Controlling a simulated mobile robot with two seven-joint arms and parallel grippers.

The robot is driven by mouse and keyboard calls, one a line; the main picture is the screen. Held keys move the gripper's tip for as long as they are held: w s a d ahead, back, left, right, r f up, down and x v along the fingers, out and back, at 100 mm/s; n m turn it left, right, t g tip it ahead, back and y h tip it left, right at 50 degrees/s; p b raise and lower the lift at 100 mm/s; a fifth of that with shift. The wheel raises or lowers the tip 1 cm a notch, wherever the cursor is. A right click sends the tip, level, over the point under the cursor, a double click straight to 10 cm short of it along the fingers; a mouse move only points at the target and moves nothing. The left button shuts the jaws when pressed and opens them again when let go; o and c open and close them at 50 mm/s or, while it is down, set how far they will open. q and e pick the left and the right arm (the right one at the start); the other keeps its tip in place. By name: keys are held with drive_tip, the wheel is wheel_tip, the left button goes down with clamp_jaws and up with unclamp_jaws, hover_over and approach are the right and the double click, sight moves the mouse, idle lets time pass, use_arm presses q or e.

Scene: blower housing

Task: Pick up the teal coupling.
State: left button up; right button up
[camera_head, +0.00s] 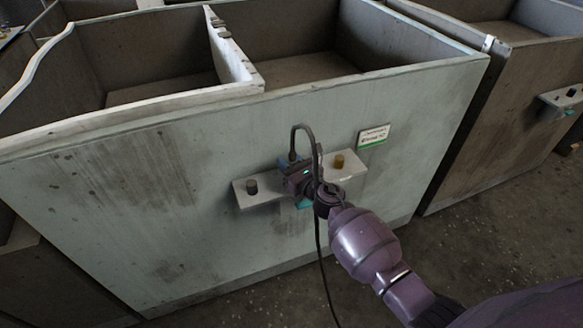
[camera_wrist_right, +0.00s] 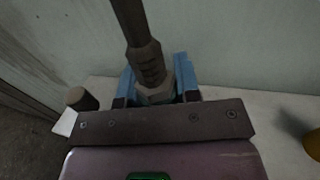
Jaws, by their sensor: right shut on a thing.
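The teal coupling (camera_wrist_right: 158,98) shows in the right wrist view as a grey hexagonal collar with a narrow teal-green band, mostly hidden between the fingers. A ribbed grey sleeve and dark hose (camera_wrist_right: 140,40) rise from it. My right gripper (camera_wrist_right: 158,88) is shut on it, one blue finger on each side. In the head view my right gripper (camera_head: 300,183) is at the middle of a pale shelf on the bin's front wall. A small teal patch shows just below it; I cannot tell whether this is coupling or finger. My left gripper is not in view.
The pale shelf (camera_head: 262,199) carries a dark peg (camera_head: 252,187) at left and a yellow-brown peg (camera_head: 339,161) at right. A black cable (camera_head: 303,126) loops above the gripper and hangs down. A label (camera_head: 374,135) is on the bin wall (camera_head: 180,180). The right-hand floor is clear.

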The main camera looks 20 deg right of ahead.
drive_tip(key=shift+r, duration=0.1)
wheel_tip(320, 180, up, 6)
drive_tip(key=p, duration=0.3)
drive_tip(key=shift+w+p, duration=0.1)
drive_tip(key=shift+p, duration=0.2)
wheel_tip(320, 180, up, 8)
drive_tip(key=p, duration=0.5)
drive_tip(key=shift+p, duration=0.3)
use_arm(q)
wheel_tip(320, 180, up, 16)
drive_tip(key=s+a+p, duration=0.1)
drive_tip(key=p, duration=0.8)
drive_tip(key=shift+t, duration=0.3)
use_arm(e)
wheel_tip(320, 180, up, 14)
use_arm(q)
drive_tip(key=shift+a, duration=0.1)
